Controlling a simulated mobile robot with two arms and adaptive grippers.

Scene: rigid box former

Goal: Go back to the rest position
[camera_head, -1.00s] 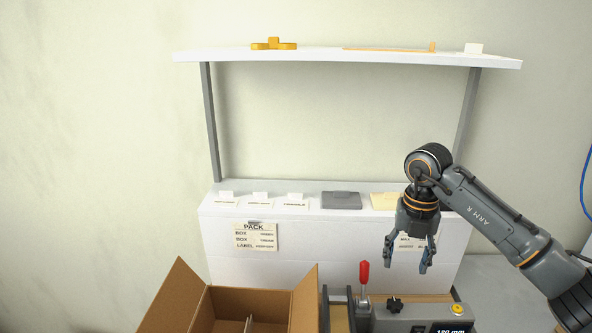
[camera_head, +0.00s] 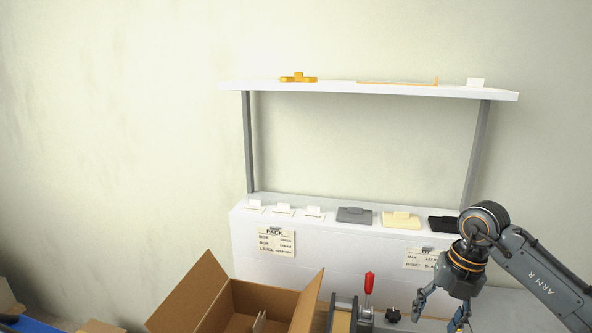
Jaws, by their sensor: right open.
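My right gripper (camera_head: 440,316) hangs at the lower right, pointing down with its fingers apart and nothing between them. It is in front of the white cabinet (camera_head: 330,250), beside the machine with the red-handled lever (camera_head: 369,284). My right arm (camera_head: 545,278) comes in from the right edge. My left gripper is not in view.
An open cardboard box (camera_head: 190,290) stands at the lower middle, flaps raised. On the cabinet ledge lie small white cards, a grey pad (camera_head: 354,215), a cream pad (camera_head: 401,219) and a black pad (camera_head: 444,224). A white shelf (camera_head: 340,89) above holds a yellow part (camera_head: 298,78).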

